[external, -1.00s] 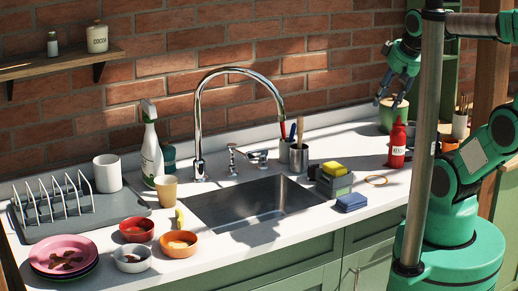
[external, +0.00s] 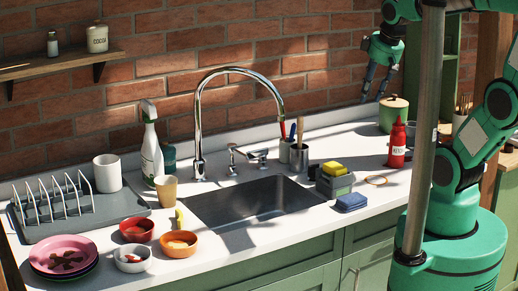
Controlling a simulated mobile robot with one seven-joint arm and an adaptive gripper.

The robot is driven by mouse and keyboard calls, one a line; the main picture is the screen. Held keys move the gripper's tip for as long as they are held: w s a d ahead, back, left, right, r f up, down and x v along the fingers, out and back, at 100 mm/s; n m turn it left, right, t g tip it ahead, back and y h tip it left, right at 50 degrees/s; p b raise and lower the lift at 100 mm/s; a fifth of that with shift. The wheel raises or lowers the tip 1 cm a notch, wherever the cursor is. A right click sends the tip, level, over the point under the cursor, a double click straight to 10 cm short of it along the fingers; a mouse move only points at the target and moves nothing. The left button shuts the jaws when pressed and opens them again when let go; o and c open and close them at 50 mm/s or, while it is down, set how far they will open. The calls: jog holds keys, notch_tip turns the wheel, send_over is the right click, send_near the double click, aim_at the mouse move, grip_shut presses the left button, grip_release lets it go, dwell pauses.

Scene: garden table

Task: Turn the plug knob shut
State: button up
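The chrome tap (external: 198,130) arches over the steel sink (external: 245,205). Just right of its base stand a small chrome fitting (external: 232,158) and a chrome lever-like fitting (external: 258,156). I cannot tell for sure which of these is the plug knob, or how it is turned. My gripper (external: 372,98) is at the upper right, in the air in front of the brick wall, well right of the tap and above the counter. Its two fingers point down, are apart and hold nothing. It touches nothing that I can see.
Right of the fittings stand utensil cups (external: 299,158), a grey caddy with a yellow sponge (external: 333,168) and a blue sponge (external: 351,202). A red bottle (external: 397,145) and a green canister (external: 393,118) stand at the right. A spray bottle (external: 152,155) is left of the tap.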

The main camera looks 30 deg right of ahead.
jog(key=w+a+f+n+g+p, duration=0.2)
jog(key=w+a+n+p, duration=0.3)
jog(key=w, duration=0.3)
jog(key=n+g+p, duration=0.2)
jog(key=n+p, duration=0.4)
jog(key=n, duration=0.3)
send_over(314, 172)
jog(key=w, duration=0.2)
notch_tip(314, 172, down, 9)
jog(key=shift+s+d, duration=0.2)
jog(key=shift+d, duration=0.15)
notch_tip(314, 172, down, 14)
jog(key=shift+r+b, duration=0.15)
jog(key=shift+b, duration=0.75)
grip_shut()
